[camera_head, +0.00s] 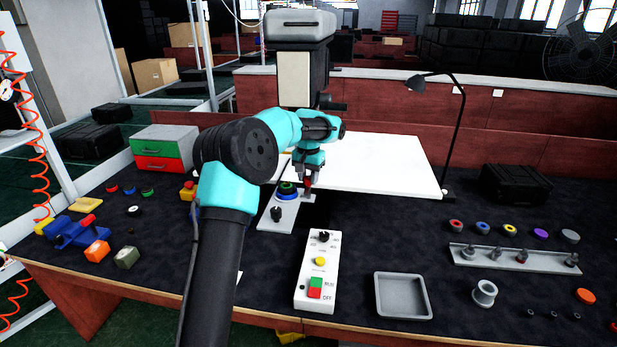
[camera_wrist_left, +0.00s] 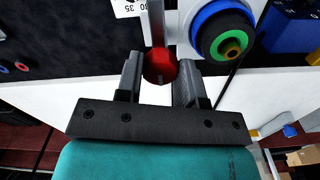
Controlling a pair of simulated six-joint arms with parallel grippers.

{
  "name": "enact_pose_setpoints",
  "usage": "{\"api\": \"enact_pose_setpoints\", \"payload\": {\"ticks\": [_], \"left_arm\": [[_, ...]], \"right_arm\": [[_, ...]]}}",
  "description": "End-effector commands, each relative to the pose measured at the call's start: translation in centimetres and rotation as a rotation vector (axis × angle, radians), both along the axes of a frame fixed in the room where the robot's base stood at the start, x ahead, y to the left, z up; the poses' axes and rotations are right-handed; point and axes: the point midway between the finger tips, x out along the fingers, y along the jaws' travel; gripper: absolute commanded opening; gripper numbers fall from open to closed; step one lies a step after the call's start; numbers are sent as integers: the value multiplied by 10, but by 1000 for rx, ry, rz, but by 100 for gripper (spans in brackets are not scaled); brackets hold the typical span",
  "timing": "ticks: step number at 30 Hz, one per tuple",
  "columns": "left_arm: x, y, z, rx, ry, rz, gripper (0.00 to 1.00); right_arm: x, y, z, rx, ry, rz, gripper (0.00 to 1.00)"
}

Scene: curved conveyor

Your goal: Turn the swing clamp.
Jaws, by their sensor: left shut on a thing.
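My left gripper (camera_head: 308,175) reaches down over a pale plate (camera_head: 284,217) near the middle of the table. In the left wrist view its two fingers (camera_wrist_left: 159,64) are closed around a red ball knob (camera_wrist_left: 160,67). The clamp's pivot is not clearly visible. My right gripper is not in view.
A white control box (camera_head: 318,270) with buttons stands in front of the plate. A grey tray (camera_head: 403,296) and a rail with pegs (camera_head: 512,258) are to the right. A green and red drawer box (camera_head: 163,148) stands at the left. A white board (camera_head: 385,165) lies behind.

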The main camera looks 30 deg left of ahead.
Motion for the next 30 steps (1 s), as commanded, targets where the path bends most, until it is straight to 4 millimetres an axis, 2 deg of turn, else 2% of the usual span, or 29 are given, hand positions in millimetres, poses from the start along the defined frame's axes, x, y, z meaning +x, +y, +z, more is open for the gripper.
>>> {"api": "enact_pose_setpoints", "payload": {"ticks": [14,30], "left_arm": [[0,0,0,0,0,-96,11],[0,0,1,0,0,-536,11]], "right_arm": [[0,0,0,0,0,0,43],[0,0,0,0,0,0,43]]}}
